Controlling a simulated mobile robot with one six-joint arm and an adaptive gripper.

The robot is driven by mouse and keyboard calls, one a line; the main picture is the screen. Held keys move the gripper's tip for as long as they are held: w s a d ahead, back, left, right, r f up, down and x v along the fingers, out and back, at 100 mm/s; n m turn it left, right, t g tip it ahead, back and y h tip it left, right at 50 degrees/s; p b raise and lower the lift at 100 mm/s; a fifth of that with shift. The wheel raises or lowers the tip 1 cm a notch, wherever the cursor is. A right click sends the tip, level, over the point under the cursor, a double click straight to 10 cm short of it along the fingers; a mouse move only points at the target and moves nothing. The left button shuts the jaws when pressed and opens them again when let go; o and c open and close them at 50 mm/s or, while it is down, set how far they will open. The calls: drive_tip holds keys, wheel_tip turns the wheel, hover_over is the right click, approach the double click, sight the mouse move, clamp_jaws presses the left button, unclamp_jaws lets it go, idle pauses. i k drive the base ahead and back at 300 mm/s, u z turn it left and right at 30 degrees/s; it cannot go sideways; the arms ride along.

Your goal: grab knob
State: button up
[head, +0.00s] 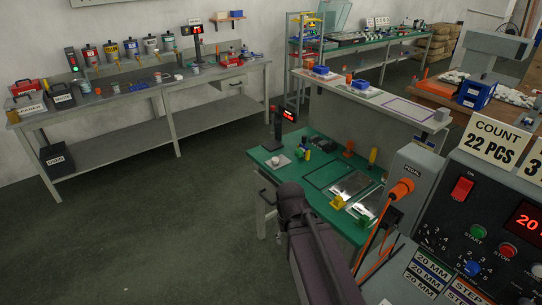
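A control panel (455,215) fills the lower right of the head view. A small blue round knob (472,268) sits low on it, with small white marks around it. A dial scale with white numbers is to its upper left. The panel also carries a red switch (462,189), a green start button (477,231) and a red stop button (506,250). Which knob is meant cannot be told. My dark arm (318,245) rises from the bottom centre, left of the panel and apart from the blue knob in the picture. My gripper is not visible.
A green-topped table (290,170) with small parts stands behind my arm. An orange plug and cable (401,189) hang on a grey box (414,172) left of the panel. A long grey bench (140,95) lines the left wall. The floor (150,225) at left is clear.

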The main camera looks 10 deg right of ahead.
sight(276, 160)
drive_tip(key=u, duration=0.15)
drive_tip(key=i, duration=1)
